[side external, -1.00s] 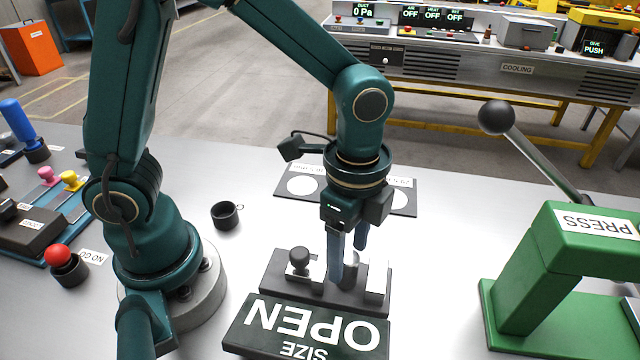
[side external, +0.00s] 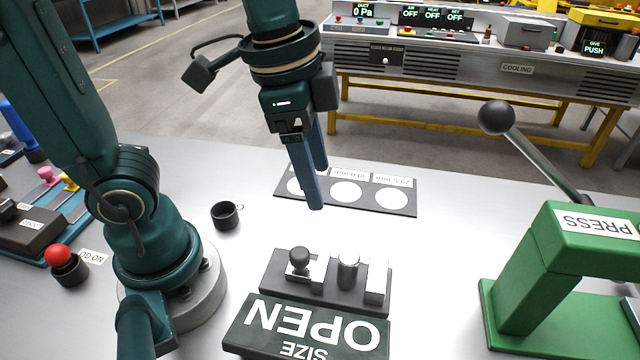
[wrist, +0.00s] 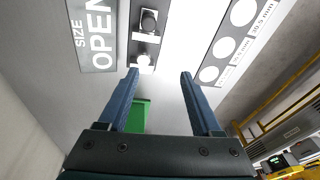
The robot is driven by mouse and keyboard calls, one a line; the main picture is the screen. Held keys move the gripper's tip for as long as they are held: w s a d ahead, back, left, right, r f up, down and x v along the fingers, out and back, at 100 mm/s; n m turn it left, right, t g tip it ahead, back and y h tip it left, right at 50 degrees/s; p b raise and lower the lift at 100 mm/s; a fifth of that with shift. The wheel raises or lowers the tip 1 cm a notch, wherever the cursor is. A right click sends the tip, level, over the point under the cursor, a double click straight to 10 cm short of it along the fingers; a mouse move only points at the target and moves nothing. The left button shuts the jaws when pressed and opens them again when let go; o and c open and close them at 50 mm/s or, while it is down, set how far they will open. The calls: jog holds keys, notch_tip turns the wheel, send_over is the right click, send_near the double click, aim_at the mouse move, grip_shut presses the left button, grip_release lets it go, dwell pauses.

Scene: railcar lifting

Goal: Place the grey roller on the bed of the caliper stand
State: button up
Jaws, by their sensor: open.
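The caliper stand (side external: 332,294) is a dark base with a round black knob (side external: 299,259) at its left and two pale blocks. The grey roller (side external: 348,272) stands upright on its bed between these blocks; I cannot tell whether it touches them. In the wrist view the roller (wrist: 144,62) shows as a small bright shape near the left fingertip. My gripper (side external: 318,187) is open and empty, raised above and behind the stand, clear of the roller. Its two blue fingers also show apart in the wrist view (wrist: 160,74).
A dark sign (side external: 305,328) reading SIZE OPEN lies before the stand. A dark plate with white circles (side external: 346,192) lies behind. A green press (side external: 540,275) with a long lever stands at the right. A small black cup (side external: 226,216) sits at the left.

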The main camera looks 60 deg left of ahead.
jog(key=shift+s+a+f+n+t, duration=0.25)
jog(key=shift+s+a+n+t, duration=0.4)
jog(key=shift+n, duration=0.65)
jog(key=shift+s+a+f+n+t, duration=0.35)
jog(key=shift+s+a+n, duration=0.3)
jog(key=shift+n, duration=0.65)
jog(key=shift+s+a+f+n+t, duration=0.15)
jog(key=shift+s+a+n+t, duration=0.55)
jog(key=shift+n, duration=0.6)
